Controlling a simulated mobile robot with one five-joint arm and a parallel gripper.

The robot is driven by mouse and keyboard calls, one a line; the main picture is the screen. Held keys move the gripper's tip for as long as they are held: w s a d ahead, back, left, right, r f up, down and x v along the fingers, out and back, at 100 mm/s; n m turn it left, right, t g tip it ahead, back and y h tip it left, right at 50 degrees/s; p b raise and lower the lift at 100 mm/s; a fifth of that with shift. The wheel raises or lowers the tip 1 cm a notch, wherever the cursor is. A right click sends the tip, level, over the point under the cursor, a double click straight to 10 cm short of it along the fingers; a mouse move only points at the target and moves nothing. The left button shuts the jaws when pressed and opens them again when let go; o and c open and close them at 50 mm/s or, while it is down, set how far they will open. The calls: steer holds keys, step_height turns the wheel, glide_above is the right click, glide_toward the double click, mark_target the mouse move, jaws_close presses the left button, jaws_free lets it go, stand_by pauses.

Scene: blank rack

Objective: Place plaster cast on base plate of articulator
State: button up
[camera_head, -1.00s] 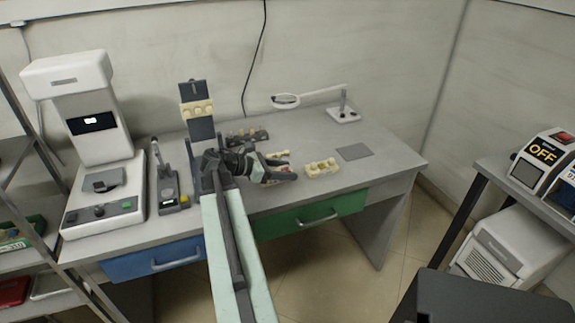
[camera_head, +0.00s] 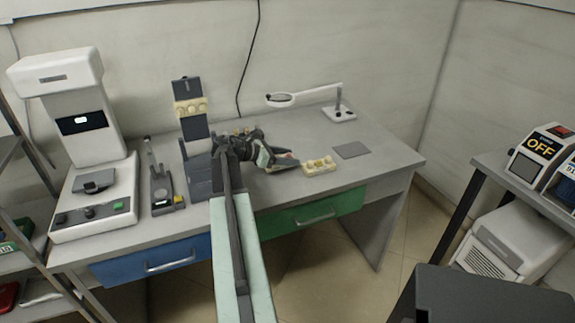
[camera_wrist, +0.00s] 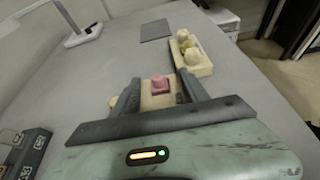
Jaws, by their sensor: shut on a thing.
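My gripper (camera_head: 290,160) is over the middle of the desk; the wrist view shows its two fingers (camera_wrist: 160,90) shut on a small cream plaster cast (camera_wrist: 157,101) with a pink block on top. In the head view, the gripper largely hides this cast. A dark upright device that looks like the articulator (camera_head: 193,128) stands left of the gripper. It is open, with a cream toothed cast on its raised upper part. Its grey lower part (camera_head: 198,183) is partly hidden by my arm.
A cream toothed block (camera_head: 320,169) lies just right of the gripper, with a flat grey plate (camera_head: 351,150) beyond it. A magnifier stand (camera_head: 341,113) is at the back. A white machine (camera_head: 95,205) and a small grey device (camera_head: 163,190) stand left. The desk's right end is clear.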

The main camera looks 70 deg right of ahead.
steer(key=shift+w+f+b, duration=0.1)
steer(key=shift+f+b, duration=0.25)
steer(key=shift+f, duration=0.5)
steer(key=shift+r, duration=0.15)
steer(key=o, duration=1.5)
steer(key=shift+o, duration=0.2)
